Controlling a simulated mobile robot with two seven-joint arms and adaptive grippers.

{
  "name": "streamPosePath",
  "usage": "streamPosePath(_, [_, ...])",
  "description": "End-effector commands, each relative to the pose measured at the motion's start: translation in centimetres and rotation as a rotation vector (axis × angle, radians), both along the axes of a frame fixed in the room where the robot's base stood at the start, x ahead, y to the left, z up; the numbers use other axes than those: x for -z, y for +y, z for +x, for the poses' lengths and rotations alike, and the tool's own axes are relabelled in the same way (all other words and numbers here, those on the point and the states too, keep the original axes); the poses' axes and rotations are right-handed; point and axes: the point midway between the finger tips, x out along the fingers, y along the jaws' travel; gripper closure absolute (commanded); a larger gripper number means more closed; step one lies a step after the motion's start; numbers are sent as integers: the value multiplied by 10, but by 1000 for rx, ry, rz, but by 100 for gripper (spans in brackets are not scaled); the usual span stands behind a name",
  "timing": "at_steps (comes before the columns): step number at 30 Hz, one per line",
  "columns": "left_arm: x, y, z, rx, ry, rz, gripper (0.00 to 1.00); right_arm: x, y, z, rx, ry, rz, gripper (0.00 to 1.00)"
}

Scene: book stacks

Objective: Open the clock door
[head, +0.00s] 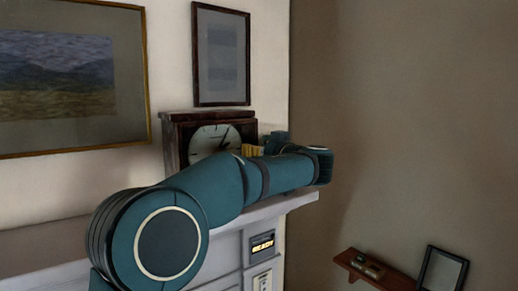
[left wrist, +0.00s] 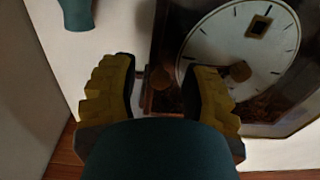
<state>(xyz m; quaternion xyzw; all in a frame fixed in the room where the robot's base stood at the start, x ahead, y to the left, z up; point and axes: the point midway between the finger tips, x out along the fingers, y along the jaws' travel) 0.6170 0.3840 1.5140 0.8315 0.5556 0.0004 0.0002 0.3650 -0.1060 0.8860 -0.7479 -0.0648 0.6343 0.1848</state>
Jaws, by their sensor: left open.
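The clock (head: 215,139) has a dark wooden case and a pale round dial. It stands on a white mantel shelf, its lower front hidden behind my left arm. In the left wrist view, the clock's dial (left wrist: 235,50) is tilted at the upper right. A small brown round knob (left wrist: 160,77) shows between my left fingertips. A second brown knob (left wrist: 240,71) is over the lower dial, beyond the right finger. My left gripper (left wrist: 158,80) has its yellow ridged fingers spread at the clock's edge. Contact with the knob cannot be told. My right gripper is out of view.
The mantel (head: 298,203) ends just right of the clock. A gold-framed painting (head: 60,75) and a dark-framed picture (head: 222,55) hang on the wall above. A small wooden shelf (head: 395,281) and a black frame (head: 443,272) are at lower right.

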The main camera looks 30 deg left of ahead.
Motion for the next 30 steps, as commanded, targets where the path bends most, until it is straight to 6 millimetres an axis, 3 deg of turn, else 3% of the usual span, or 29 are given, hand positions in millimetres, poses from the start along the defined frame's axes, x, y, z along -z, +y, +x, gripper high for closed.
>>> streamPosePath(6, [0,0,0,0,0,0,51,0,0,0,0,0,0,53])
streamPosePath(10, [0,0,0,0,1,0,97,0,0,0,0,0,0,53])
streamPosePath(11, [0,0,0,0,1,0,100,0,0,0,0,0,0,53])
streamPosePath(24, [-1,-1,0,2,-1,1,100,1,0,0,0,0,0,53])
streamPosePath(30, [1,-5,-3,26,-3,1,100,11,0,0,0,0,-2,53])
